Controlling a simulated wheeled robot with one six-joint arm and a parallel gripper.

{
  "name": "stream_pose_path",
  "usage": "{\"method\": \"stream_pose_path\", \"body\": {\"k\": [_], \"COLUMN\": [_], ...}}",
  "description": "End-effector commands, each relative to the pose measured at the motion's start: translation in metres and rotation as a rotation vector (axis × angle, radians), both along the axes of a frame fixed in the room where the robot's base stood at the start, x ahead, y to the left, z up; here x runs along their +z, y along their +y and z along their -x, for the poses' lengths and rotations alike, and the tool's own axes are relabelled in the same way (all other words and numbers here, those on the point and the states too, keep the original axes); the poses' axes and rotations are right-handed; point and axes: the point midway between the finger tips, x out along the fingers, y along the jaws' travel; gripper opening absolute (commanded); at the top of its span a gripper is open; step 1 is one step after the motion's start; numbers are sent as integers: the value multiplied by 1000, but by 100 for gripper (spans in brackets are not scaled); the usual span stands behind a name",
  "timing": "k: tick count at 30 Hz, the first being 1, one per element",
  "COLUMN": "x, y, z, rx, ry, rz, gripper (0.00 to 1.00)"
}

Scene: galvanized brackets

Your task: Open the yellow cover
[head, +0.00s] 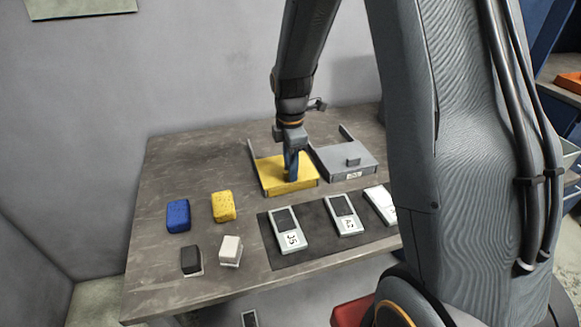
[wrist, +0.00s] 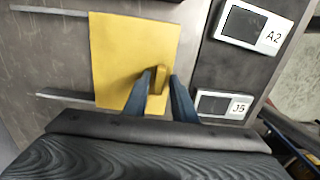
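The yellow cover (head: 286,174) is a flat yellow panel on the table, with thin grey rails running back from its sides. In the wrist view the yellow cover (wrist: 125,45) fills the upper middle, and its small yellow handle (wrist: 157,82) stands up near the lower right edge. My gripper (head: 291,178) is down at the cover in the head view and hides the handle there. In the wrist view my gripper's blue fingers (wrist: 161,76) are on either side of the handle, with a narrow gap showing on the right side. What lies under the cover is hidden.
A grey cover (head: 345,157) with a grey handle sits right of the yellow one. Several labelled devices lie on a dark mat (head: 290,256) in front. A blue sponge (head: 178,215), a yellow sponge (head: 223,206), a black block (head: 191,260) and a white block (head: 231,249) lie at left.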

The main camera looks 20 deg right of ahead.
Motion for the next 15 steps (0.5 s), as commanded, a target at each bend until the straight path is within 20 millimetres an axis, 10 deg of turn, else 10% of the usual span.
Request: {"method": "stream_pose_path", "body": {"k": [4,15], "x": [0,-1], "y": [0,0], "z": [0,-16], "rx": [0,0], "ry": [0,-1], "rz": [0,0], "gripper": [0,0]}}
